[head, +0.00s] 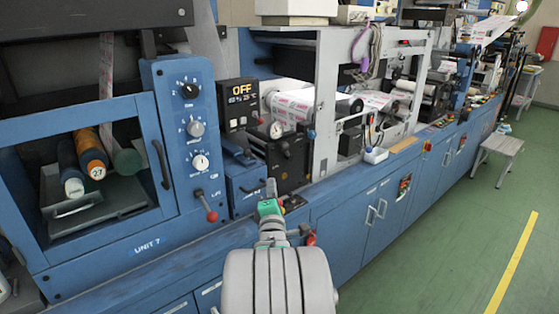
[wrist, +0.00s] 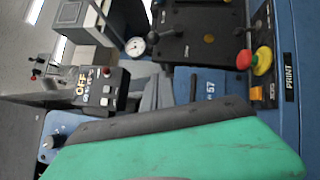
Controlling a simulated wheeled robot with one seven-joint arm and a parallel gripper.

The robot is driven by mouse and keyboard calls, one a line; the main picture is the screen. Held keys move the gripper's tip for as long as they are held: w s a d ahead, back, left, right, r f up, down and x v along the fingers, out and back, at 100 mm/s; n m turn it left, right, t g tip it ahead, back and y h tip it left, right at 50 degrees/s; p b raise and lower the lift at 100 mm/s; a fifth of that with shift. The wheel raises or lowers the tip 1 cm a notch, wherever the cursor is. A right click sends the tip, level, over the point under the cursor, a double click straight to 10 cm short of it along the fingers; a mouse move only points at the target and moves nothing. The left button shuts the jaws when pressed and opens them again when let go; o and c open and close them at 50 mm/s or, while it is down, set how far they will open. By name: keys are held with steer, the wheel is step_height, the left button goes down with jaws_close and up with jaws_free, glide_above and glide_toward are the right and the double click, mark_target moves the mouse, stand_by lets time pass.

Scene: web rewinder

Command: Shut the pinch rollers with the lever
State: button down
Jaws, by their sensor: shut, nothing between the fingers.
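My gripper (head: 270,187) is shut and empty, above the blue ledge in front of a black box (head: 286,160) with a round gauge. In the wrist view its green body fills the bottom and its grey fingers (wrist: 160,92) point toward that box. Another lever with a red ball (head: 211,216) hangs on the blue panel left of my gripper. I cannot tell for sure which lever works the pinch rollers. The rollers are not clearly visible.
A display box reading OFF (head: 238,103) stands behind and left of my gripper; it also shows in the wrist view (wrist: 82,89). A red knob (wrist: 244,60) and a yellow knob (wrist: 263,61) sit at the right. The green floor at right is mostly clear, with a stool (head: 497,147).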

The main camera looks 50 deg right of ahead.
steer(key=shift+r, duration=0.15)
steer(key=p, duration=0.3)
glide_toward(287, 152)
steer(key=w+d+r, duration=0.2)
steer(key=w+r, duration=0.1)
steer(key=w, duration=0.2)
steer(key=shift+a+f, duration=0.15)
steer(key=shift+r, duration=0.3)
